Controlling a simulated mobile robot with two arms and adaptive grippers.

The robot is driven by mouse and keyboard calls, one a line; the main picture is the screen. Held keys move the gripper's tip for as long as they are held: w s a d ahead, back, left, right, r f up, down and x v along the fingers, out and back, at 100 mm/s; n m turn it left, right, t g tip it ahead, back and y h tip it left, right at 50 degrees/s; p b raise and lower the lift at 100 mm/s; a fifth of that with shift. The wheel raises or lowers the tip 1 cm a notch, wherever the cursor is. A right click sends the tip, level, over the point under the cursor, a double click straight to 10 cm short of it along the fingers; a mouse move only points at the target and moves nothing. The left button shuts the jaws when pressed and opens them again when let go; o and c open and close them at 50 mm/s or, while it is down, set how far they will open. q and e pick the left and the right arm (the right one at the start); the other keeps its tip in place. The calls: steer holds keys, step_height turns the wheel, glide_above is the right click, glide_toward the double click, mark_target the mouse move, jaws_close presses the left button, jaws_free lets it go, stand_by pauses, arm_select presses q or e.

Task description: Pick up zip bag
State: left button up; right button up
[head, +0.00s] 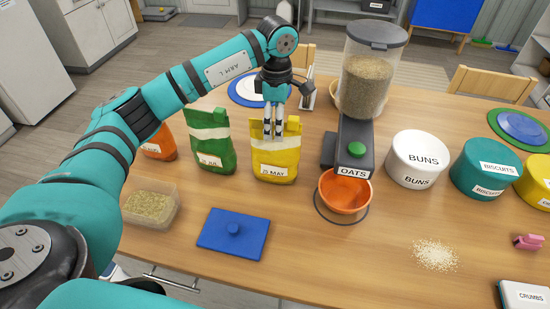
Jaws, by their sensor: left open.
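Three zip bags stand in a row on the wooden table: a yellow one labelled MAY (275,158), a green one (212,143) that seems to read JUL, and an orange one (160,143) partly hidden by my left arm. My left gripper (273,134) points down at the top edge of the yellow bag, with its fingers overlapping the bag's upper part. It is open. I cannot tell whether the fingers touch the bag or straddle it. My right gripper is not in view.
An oats dispenser (367,75) stands right of the yellow bag, with an orange bowl (345,193) in front. A clear container of grain (150,204) and a blue lid (233,232) lie in front. Tubs (417,160) stand to the right. Spilled oats (435,254) lie front right.

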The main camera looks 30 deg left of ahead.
mark_target(275, 152)
arm_select(q)
steer(key=shift+f, duration=0.55)
steer(key=f+p, duration=0.2)
steer(key=f, duration=0.1)
steer(key=f+p, duration=0.1)
steer(key=f, duration=0.1)
steer(key=shift+s+f, duration=0.1)
steer(key=shift+s, duration=0.15)
jaws_close()
